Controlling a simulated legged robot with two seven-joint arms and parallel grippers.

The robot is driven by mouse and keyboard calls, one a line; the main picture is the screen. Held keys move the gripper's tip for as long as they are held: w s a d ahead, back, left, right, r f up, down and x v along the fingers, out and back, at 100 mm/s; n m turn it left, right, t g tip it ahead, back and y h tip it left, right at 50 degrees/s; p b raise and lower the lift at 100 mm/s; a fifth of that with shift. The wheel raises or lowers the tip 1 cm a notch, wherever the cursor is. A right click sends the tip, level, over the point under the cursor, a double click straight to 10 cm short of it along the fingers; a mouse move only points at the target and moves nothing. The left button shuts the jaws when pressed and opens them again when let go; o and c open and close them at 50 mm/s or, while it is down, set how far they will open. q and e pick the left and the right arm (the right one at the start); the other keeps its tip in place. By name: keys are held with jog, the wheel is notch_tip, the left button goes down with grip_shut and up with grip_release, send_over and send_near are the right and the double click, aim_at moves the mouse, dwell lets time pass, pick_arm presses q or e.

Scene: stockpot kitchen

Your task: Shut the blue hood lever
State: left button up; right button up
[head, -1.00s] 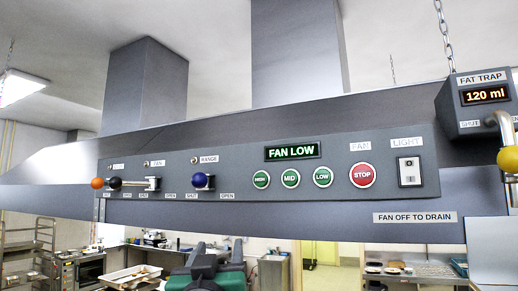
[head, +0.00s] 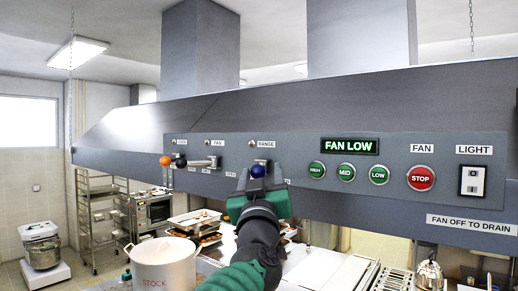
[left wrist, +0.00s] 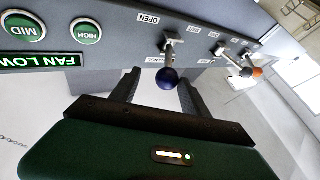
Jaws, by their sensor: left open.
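The blue hood lever shows its ball (head: 257,171) below the RANGE label on the grey hood panel. My left gripper (head: 260,170) is open in front of the panel, with a fingertip on each side of the ball in the picture. In the left wrist view the blue ball (left wrist: 167,77) hangs from its metal bracket, in line with the gap between the two dark fingers. I cannot tell whether either finger touches it. My right gripper is not in view.
An orange-ball lever (head: 165,160) and a black-ball lever (head: 180,162) sit left on the same panel. Green fan buttons (head: 317,170), a red STOP button (head: 421,178) and a light switch (head: 472,181) are to the right. A stock pot (head: 163,265) stands below.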

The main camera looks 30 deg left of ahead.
pick_arm(q)
jog(key=w+a, duration=0.2)
jog(key=w+a+p, duration=0.1)
jog(key=w+a, duration=0.1)
jog(key=w+a+p, duration=0.1)
jog(key=w+a, duration=0.1)
jog(key=shift+w+r, duration=0.25)
jog(key=shift+r, duration=0.15)
jog(key=shift+s+d+r, duration=0.1)
jog(key=shift+s, duration=0.05)
jog(key=shift+c, duration=0.9)
jog(key=shift+s+d+r, duration=0.1)
jog(key=shift+d, duration=0.25)
jog(key=shift+c, duration=1.4)
jog(key=shift+d+r, duration=0.1)
jog(key=shift+d, duration=0.6)
jog(key=c, duration=0.5)
jog(key=shift+c, duration=1)
jog(key=shift+a, duration=0.3)
grip_shut()
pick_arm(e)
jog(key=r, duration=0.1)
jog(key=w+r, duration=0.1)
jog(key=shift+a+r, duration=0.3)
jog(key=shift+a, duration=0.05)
